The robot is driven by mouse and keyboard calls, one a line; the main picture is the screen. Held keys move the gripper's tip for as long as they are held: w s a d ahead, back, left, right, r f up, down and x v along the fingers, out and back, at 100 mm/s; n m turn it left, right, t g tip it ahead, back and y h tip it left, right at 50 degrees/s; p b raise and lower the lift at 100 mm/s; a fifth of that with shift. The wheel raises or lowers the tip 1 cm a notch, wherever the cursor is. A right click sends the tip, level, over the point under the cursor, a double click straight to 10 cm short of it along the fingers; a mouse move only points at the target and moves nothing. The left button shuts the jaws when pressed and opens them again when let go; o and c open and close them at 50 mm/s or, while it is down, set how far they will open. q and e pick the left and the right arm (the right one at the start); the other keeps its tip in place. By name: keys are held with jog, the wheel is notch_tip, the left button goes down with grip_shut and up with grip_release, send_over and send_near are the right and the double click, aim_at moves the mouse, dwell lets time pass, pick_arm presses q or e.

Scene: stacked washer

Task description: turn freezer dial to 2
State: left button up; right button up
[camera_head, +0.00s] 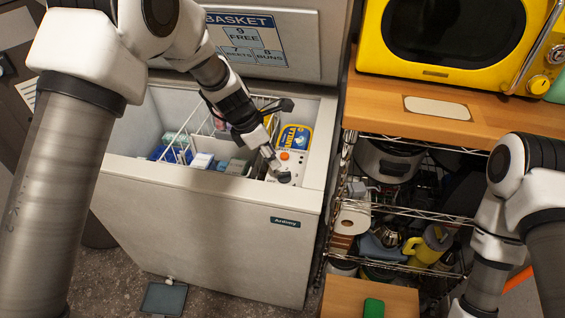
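The white chest freezer (200,225) stands open, its lid raised behind it. A pale control panel (296,168) with an orange round part (284,156) sits at the inner right side of the freezer. I cannot make out the dial or its numbers clearly; the gripper covers part of this area. My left gripper (284,140) reaches down into the freezer opening with its fingers spread. Its lower fingertip is by the panel, just below the orange part; I cannot tell whether it touches. My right gripper is out of view; only my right arm shows at the right edge.
A wire basket (181,143) and several packages, including a yellow-and-blue one (295,137), are inside the freezer. Right of it are a wire shelf (405,212) with kitchen goods and a wooden counter (380,95) bearing a yellow microwave (540,20).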

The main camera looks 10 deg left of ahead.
aim_at(280, 174)
pick_arm(q)
jog(key=f, duration=0.1)
jog(key=d+f, duration=0.1)
jog(key=shift+s+d+f, duration=0.1)
jog(key=shift+s+f, duration=0.15)
jog(key=shift+f, duration=0.1)
jog(key=x, duration=0.3)
jog(key=shift+w, duration=0.25)
jog(key=shift+w+f, duration=0.1)
jog(key=shift+f, duration=0.1)
jog(key=shift+r, duration=0.15)
grip_shut()
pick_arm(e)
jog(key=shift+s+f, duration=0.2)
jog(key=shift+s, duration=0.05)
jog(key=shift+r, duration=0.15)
